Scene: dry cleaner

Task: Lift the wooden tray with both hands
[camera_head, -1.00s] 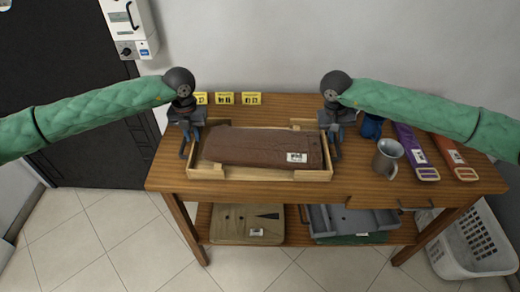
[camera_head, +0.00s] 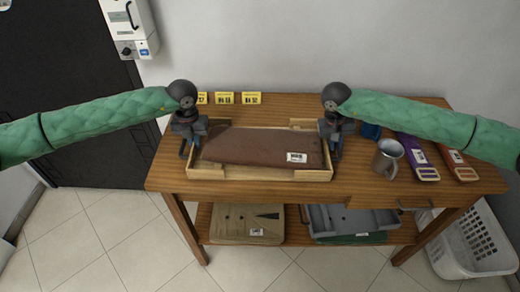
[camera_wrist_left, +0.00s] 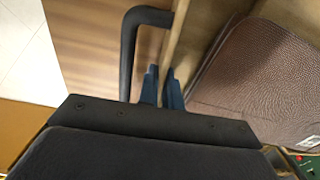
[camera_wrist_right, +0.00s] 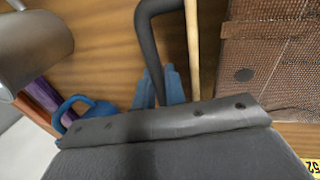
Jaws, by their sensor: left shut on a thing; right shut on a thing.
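The wooden tray (camera_head: 260,173) sits on the table and holds a brown textured folded item (camera_head: 255,145) with a white label. My left gripper (camera_head: 187,150) is at the tray's left end. In the left wrist view its blue fingers (camera_wrist_left: 163,88) are shut around the thin wooden side wall, with a black handle (camera_wrist_left: 130,50) just outside them. My right gripper (camera_head: 336,150) is at the right end. In the right wrist view its blue fingers (camera_wrist_right: 160,90) are shut around a black handle (camera_wrist_right: 150,40) beside the wooden wall (camera_wrist_right: 193,45).
A metal mug (camera_head: 387,158) stands close right of the tray, with a purple item (camera_head: 417,155) and an orange item (camera_head: 455,163) beyond. Yellow number cards (camera_head: 250,98) are behind. A white basket (camera_head: 475,243) stands on the floor at right.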

